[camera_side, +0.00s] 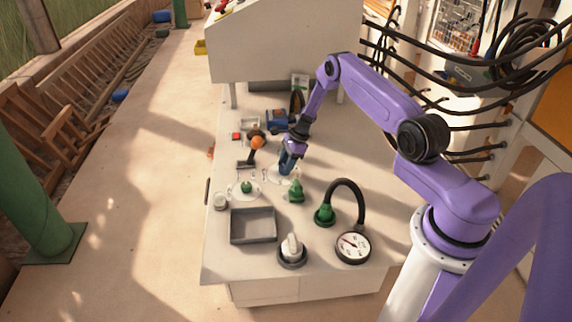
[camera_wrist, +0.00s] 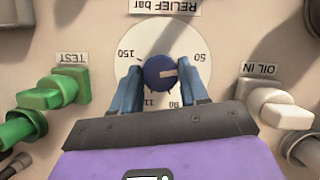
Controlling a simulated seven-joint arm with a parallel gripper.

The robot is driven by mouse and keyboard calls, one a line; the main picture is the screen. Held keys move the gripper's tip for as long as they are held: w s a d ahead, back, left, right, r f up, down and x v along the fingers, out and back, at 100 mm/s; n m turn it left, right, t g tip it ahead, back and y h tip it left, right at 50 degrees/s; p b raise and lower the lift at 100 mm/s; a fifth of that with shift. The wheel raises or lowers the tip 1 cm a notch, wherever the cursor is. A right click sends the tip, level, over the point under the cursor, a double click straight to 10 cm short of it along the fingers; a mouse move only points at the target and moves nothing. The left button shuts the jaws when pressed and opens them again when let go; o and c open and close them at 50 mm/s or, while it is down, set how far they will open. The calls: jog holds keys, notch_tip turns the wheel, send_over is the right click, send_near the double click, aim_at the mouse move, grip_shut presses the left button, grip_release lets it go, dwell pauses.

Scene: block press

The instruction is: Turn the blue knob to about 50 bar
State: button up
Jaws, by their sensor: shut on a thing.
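The blue knob (camera_wrist: 159,73) sits at the centre of a round white dial (camera_wrist: 165,34) labelled "RELIEF bar", which appears upside down in the wrist view. The knob's pale pointer mark points right and slightly up, a little below the direction of the printed 50. The 150 is at left, and the 90 and 110 are at the bottom, partly hidden. My gripper (camera_wrist: 165,76) has its two blue fingers shut on the knob from either side, hiding parts of the scale. In the side view my gripper (camera_side: 289,160) is down at the dial, and the knob is hidden there.
Beside the dial are a green TEST valve (camera_wrist: 55,91) and a white OIL IN valve (camera_wrist: 274,103). The side view shows an orange-topped lever (camera_side: 257,142), a grey tray (camera_side: 253,240) and a pressure gauge (camera_side: 353,247) with a black hose.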

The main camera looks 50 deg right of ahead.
jog(key=shift+n+g, duration=0.3)
jog(key=shift+n, duration=0.6)
jog(key=o, duration=1)
jog(key=shift+o, duration=0.2)
jog(key=shift+r, duration=0.1)
jog(key=v, duration=1.7)
jog(key=shift+d, duration=0.25)
jog(key=shift+w+a+r, duration=0.1)
